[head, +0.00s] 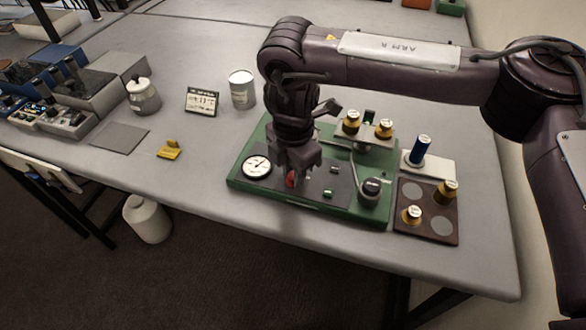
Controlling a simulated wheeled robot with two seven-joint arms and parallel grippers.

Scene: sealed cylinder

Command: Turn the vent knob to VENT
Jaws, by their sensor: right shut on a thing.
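A green panel unit (250,185) sits on the grey table, with a round white gauge (257,167) at its left. A small red part (291,178), which looks like the vent knob, shows just under my right gripper (294,176). My right gripper points down over the panel and is shut on this red part. The fingers and wrist hide most of it, so its pointing direction and any VENT label cannot be read. My left gripper is not in view.
Brass-coloured cylinders (385,128) stand at the panel's back. A brown tray (428,232) and a blue cylinder (421,147) on a white block are to its right.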

